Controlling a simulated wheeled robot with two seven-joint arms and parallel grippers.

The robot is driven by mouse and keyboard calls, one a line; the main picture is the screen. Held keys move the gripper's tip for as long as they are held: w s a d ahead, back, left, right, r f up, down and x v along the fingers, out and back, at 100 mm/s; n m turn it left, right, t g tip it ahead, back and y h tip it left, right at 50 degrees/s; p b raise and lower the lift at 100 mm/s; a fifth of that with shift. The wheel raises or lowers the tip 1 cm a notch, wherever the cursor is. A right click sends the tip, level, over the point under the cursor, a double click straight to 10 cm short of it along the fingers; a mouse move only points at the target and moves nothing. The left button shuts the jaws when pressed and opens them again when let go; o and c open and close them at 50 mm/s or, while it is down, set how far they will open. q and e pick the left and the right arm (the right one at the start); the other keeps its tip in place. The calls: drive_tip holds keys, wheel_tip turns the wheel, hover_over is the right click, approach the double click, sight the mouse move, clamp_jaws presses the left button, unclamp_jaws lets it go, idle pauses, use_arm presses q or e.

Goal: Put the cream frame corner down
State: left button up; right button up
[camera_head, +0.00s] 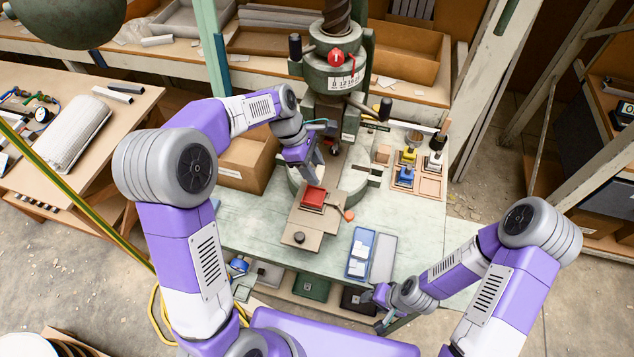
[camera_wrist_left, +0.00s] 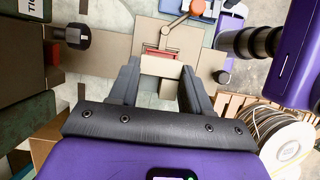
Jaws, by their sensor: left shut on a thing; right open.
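My left gripper (camera_head: 318,172) is over the press bed, its fingers pointing down. In the left wrist view the left gripper (camera_wrist_left: 160,82) is shut on the cream frame corner (camera_wrist_left: 160,67), a small pale piece between the fingertips. Just beyond it is a red block (camera_wrist_left: 160,52) on a brown plate; the red block (camera_head: 314,196) also shows in the head view. I cannot tell whether the cream piece touches it. In the head view the cream piece is not clearly visible. My right gripper (camera_head: 378,308) is open and empty near the bench's front edge.
The green fly press (camera_head: 335,75) stands behind the left gripper. A brown plate (camera_head: 325,225) with a dark knob lies before it. A blue tray (camera_head: 360,255) and grey tray (camera_head: 384,258) lie right. A cardboard box (camera_head: 240,172) stands left.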

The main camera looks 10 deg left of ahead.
use_arm(q)
drive_tip(key=f, duration=0.5)
drive_tip(key=f+b, duration=0.1)
drive_tip(key=f, duration=0.2)
drive_tip(key=shift+s+f, duration=0.25)
drive_tip(key=shift+s, duration=0.15)
drive_tip(key=o, duration=1)
drive_tip(key=shift+o, duration=0.2)
drive_tip(key=p+v, duration=0.1)
drive_tip(key=v, duration=1.1)
drive_tip(key=shift+p, duration=0.3)
drive_tip(key=shift+a, duration=0.1)
